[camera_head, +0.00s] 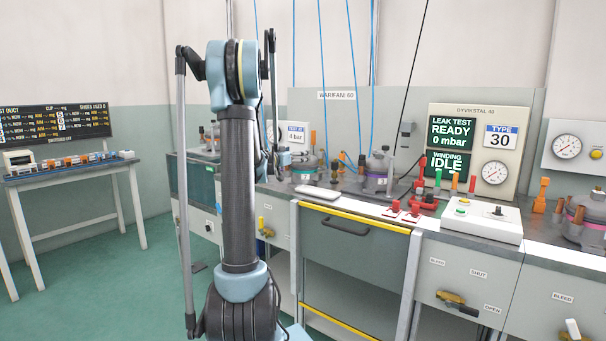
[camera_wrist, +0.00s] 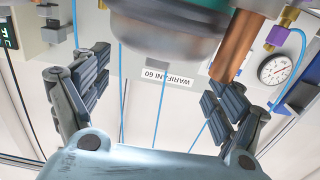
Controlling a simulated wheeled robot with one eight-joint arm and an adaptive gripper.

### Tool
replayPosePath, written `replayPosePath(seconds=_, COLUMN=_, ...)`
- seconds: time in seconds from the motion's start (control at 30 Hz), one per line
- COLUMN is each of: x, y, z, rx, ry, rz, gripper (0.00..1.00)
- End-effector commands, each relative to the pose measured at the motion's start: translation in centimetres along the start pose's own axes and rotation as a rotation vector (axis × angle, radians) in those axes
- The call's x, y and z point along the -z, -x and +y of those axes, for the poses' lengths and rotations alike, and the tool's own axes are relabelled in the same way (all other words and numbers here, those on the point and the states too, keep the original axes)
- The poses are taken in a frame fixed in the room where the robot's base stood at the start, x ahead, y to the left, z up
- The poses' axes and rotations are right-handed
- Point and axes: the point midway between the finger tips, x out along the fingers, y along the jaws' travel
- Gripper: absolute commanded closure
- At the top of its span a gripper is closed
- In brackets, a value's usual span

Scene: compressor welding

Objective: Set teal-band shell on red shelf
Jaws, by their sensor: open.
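My gripper (camera_wrist: 158,76) is open in the wrist view, its two dark jointed fingers spread wide. A rounded grey metal shell (camera_wrist: 165,42) fills the top middle between and beyond the fingers, with a copper tube (camera_wrist: 236,46) at its right. No finger is clearly closed on it. In the head view, a grey domed shell (camera_head: 306,166) stands on the bench just right of my arm. Another domed shell (camera_head: 378,168) with a purple band stands farther right. My arm hides most of the gripper there. I cannot identify a red shelf.
Red clamps (camera_head: 432,192) and a white control box (camera_head: 482,219) sit on the bench right of centre. Blue hoses (camera_head: 322,75) hang above it. A third shell (camera_head: 586,222) stands at the far right. A side table (camera_head: 72,172) is at left, with open green floor between.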

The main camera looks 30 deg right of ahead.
Motion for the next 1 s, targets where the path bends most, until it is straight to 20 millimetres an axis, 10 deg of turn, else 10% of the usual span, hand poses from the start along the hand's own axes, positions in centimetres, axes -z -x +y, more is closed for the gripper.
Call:
replayPosePath(seconds=0.8, x=-0.1, y=-5.6, z=0.1, rx=0.000, ry=0.000, rz=0.000, gripper=0.12)
replayPosePath(seconds=1.0, x=-0.1, y=-5.5, z=0.1, rx=0.000, ry=0.000, rz=0.000, gripper=0.53)
